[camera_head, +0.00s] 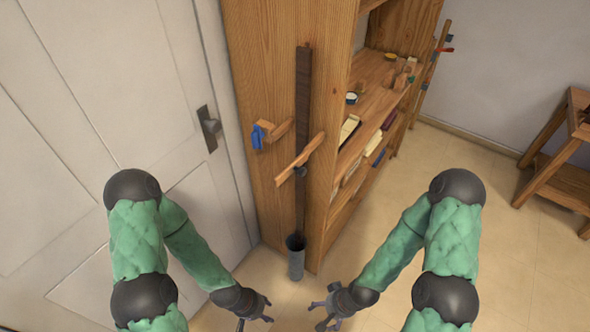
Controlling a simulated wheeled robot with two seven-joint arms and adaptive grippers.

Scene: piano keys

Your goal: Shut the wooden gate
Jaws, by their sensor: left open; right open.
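No part is plainly a wooden gate, and I cannot tell which piece it is. A slanted wooden bar (300,158) crosses a dark vertical strip (303,90) on the side panel of the wooden shelf (262,60). A short wooden piece (281,130) with a blue part (260,134) sticks out left of the strip. A grey cup (296,260) stands on the floor under the strip. My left gripper (256,311) is open and empty, low and left of the cup. My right gripper (325,313) is open and empty, low and right of the cup. Both are apart from the bar.
A white door (95,120) with a dark handle (208,128) stands at the left, close to the shelf. The shelf (375,105) holds books and small items. A wooden stand (555,165) is at the far right. The tiled floor (440,185) between is clear.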

